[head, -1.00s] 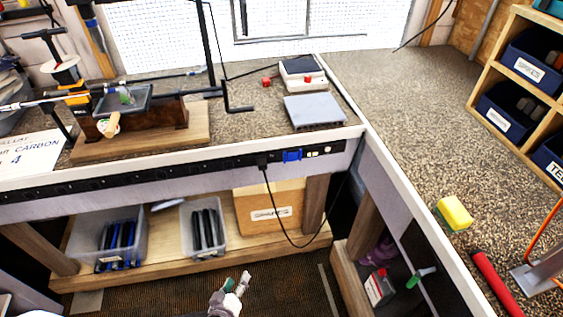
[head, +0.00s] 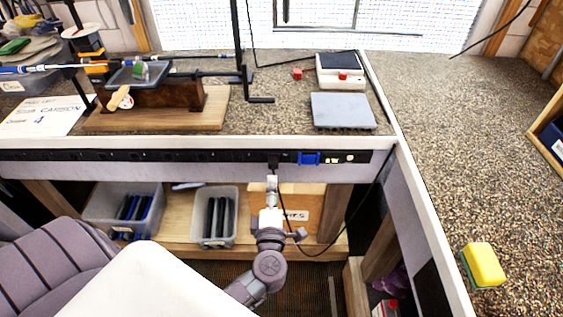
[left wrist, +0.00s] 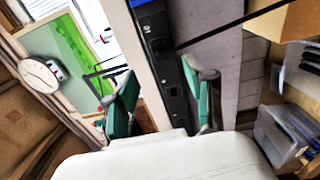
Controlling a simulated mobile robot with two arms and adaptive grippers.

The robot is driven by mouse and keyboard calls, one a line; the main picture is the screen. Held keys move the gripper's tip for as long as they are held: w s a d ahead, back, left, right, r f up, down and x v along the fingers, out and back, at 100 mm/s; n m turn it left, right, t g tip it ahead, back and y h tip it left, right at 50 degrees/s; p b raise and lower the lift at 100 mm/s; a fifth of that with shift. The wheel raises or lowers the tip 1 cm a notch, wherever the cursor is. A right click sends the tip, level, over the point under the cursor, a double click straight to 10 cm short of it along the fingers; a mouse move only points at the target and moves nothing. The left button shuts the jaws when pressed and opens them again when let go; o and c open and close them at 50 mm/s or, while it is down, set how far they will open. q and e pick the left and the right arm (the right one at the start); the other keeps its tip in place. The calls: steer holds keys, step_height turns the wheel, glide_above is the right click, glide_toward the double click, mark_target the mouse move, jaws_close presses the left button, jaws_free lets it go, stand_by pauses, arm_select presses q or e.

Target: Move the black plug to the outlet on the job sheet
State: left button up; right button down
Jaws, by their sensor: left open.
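The black plug (head: 274,161) sits in the black power strip (head: 130,156) on the bench's front edge, just left of a blue part (head: 308,158). Its black cord hangs down and loops to the right. My left gripper (head: 272,184) is just below the plug. In the left wrist view its green-padded fingers (left wrist: 160,98) are apart and empty. The strip runs up between them, with the plug (left wrist: 158,45) and its cord ahead. I cannot tell whether they touch. My right gripper is not in view.
Clear bins (head: 214,228) stand on the shelf below. A grey pad (head: 342,111), a scale (head: 341,75) and a vise on a wooden base (head: 150,118) stand on the bench. A yellow sponge (head: 484,264) lies on the right bench, which has free room.

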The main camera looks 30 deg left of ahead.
mark_target(273, 166)
arm_select(q)
steer(key=shift+x, duration=4.5)
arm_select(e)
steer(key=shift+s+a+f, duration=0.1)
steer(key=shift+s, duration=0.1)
arm_select(q)
steer(key=shift+p, duration=0.4)
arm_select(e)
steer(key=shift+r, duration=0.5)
arm_select(q)
jaws_close()
steer(key=shift+d, duration=0.1)
steer(key=shift+p+v, duration=0.55)
steer(key=shift+v, duration=2.45)
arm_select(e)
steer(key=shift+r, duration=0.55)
